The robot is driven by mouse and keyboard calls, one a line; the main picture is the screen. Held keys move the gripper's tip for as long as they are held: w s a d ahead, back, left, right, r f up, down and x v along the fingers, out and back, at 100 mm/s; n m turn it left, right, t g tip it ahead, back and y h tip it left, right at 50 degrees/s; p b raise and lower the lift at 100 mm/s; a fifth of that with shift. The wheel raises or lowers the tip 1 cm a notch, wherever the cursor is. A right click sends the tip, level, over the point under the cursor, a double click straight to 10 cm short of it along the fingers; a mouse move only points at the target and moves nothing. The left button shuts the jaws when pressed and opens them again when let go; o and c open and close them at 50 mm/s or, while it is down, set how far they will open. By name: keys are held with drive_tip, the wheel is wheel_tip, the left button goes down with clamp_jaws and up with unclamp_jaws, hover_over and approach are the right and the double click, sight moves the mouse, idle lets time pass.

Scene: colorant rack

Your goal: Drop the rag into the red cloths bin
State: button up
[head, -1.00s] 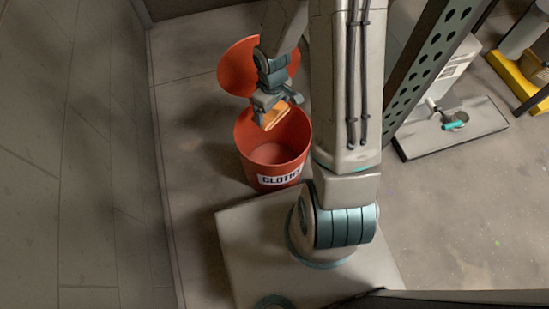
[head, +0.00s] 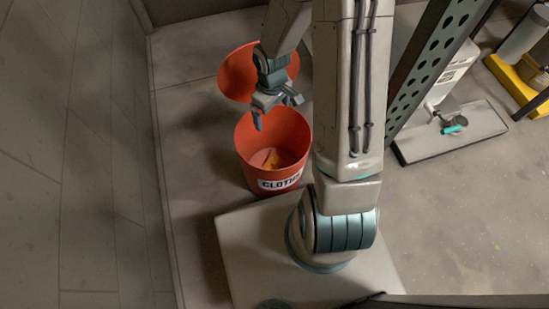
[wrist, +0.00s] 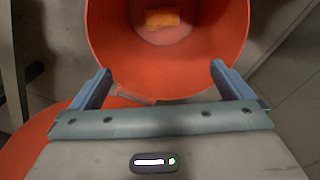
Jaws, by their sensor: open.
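The red cloths bin (head: 262,135) stands on the floor with its lid (head: 235,75) swung open behind it. Its label reads CLOTHS, partly cut off. The orange rag (head: 272,160) lies on the bottom inside the bin. It also shows in the wrist view (wrist: 162,19), resting on the bin floor. My gripper (head: 276,114) is above the back rim of the bin, open and empty. In the wrist view the two fingers (wrist: 160,82) are spread wide apart, with the bin's red wall (wrist: 180,84) beyond them.
A perforated metal upright (head: 432,60) stands to the right of my arm. Behind it is a grey platform scale (head: 460,135) with a small teal-and-grey item on it. A yellow object (head: 515,85) lies at the far right. The floor left of the bin is clear.

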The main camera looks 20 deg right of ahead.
wheel_tip(320, 180, up, 11)
drive_tip(key=p, duration=0.4)
drive_tip(key=shift+f, duration=0.15)
drive_tip(key=s+r+m+t+p, duration=0.1)
drive_tip(key=s+r+p, duration=0.3)
drive_tip(key=r+p, duration=0.6)
drive_tip(key=s+r+m+t+p, duration=0.1)
drive_tip(key=s+r+m+p, duration=0.2)
drive_tip(key=r+p, duration=0.7)
drive_tip(key=s+r+m+p, duration=0.2)
drive_tip(key=s+r+p, duration=0.4)
drive_tip(key=r, duration=2.1)
drive_tip(key=p, duration=0.4)
drive_tip(key=shift+s+r+m+t, duration=0.3)
drive_tip(key=shift+s+r+t, duration=0.05)
drive_tip(key=shift+t, duration=0.05)
